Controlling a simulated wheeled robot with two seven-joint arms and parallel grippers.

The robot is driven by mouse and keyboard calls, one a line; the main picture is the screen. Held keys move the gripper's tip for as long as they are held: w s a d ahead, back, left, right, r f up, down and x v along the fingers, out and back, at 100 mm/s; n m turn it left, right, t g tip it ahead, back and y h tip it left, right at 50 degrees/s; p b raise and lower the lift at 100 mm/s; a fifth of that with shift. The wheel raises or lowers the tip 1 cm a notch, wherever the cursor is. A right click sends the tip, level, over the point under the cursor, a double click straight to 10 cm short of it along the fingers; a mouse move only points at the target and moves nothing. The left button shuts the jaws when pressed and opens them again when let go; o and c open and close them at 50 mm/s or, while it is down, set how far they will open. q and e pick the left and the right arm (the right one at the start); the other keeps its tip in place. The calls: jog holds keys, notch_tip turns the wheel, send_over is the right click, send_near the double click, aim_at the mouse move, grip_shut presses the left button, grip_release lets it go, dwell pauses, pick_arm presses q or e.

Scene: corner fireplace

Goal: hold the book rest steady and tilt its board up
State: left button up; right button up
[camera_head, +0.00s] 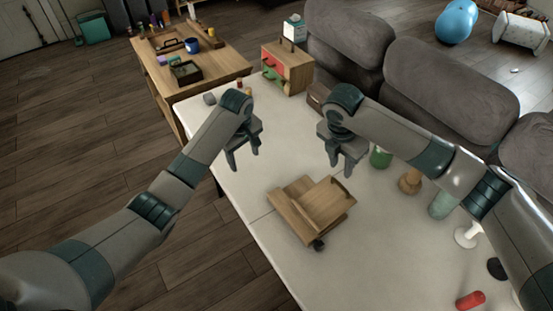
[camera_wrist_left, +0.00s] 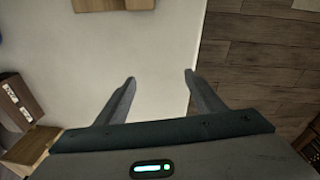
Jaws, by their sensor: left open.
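The wooden book rest (camera_head: 318,205) sits on the pale table, with its board leaning at a low angle and a dark round knob at its near lower side. Its edge also shows at the top of the left wrist view (camera_wrist_left: 112,4). My left gripper (camera_head: 243,161) is open and empty above the table, up and to the left of the book rest. In the left wrist view its fingers (camera_wrist_left: 159,77) stand apart with bare table and floor between them. My right gripper (camera_head: 341,166) is open and empty above the book rest's far side, apparently not touching it.
The pale table (camera_head: 240,195) is clear left of the book rest. To its right stand a green jar (camera_head: 380,157), a wooden piece (camera_head: 410,181) and a red cylinder (camera_head: 470,300). A small drawer cabinet (camera_head: 290,65) stands at the back. A grey sofa (camera_head: 450,95) borders the far side.

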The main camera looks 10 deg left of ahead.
pick_arm(q)
notch_tip(320, 180, up, 7)
jog(key=m+g, duration=0.1)
jog(key=m, duration=0.1)
send_over(276, 194)
jog(key=shift+f, duration=0.2)
notch_tip(276, 194, down, 18)
jog(key=shift+r, duration=0.25)
dwell(0.4)
